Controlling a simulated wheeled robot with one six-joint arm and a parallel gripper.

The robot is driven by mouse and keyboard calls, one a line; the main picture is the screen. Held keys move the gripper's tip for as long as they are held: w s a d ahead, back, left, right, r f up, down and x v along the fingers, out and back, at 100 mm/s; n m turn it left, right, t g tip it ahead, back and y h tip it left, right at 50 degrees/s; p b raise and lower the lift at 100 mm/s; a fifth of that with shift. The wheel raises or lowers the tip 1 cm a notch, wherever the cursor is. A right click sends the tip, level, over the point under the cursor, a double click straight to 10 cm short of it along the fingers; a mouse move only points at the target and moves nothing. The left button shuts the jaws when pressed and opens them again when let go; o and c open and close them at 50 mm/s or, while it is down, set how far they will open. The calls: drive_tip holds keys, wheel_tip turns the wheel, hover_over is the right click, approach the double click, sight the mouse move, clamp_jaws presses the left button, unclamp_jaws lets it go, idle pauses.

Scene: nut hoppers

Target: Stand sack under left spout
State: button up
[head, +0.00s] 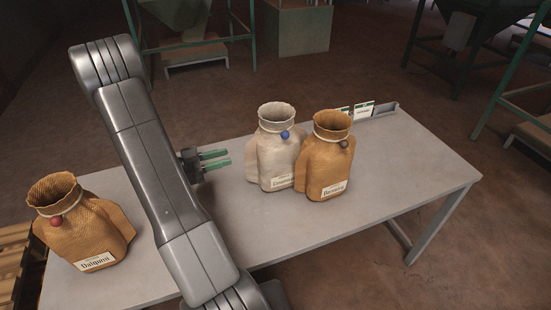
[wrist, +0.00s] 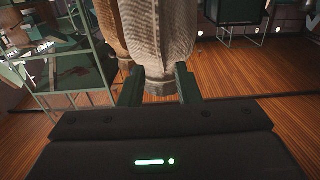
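Three open-topped sacks stand upright on the grey table in the head view. A pale sack (head: 276,155) with a blue bead stands near the middle. A brown sack (head: 326,160) with a dark bead stands close beside it, overlapping its right edge. My gripper (head: 228,157) is open and empty, just left of the pale sack, fingers pointing at it. In the wrist view the pale sack (wrist: 162,45) shows between and beyond the open fingers (wrist: 159,88).
The grey table (head: 400,170) has free room at its right end. A grey holder (head: 386,109) with small cards lies along its back edge. A green-framed hopper (head: 180,14) stands behind at left, over a low platform (head: 195,52). Another hopper (head: 480,8) is at back right.

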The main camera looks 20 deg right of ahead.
drive_tip(key=d+p, duration=0.1)
drive_tip(key=d, duration=0.6)
drive_tip(key=shift+w+d+r, duration=0.1)
drive_tip(key=shift+d, duration=0.15)
drive_tip(key=shift+c, duration=0.4)
clamp_jaws()
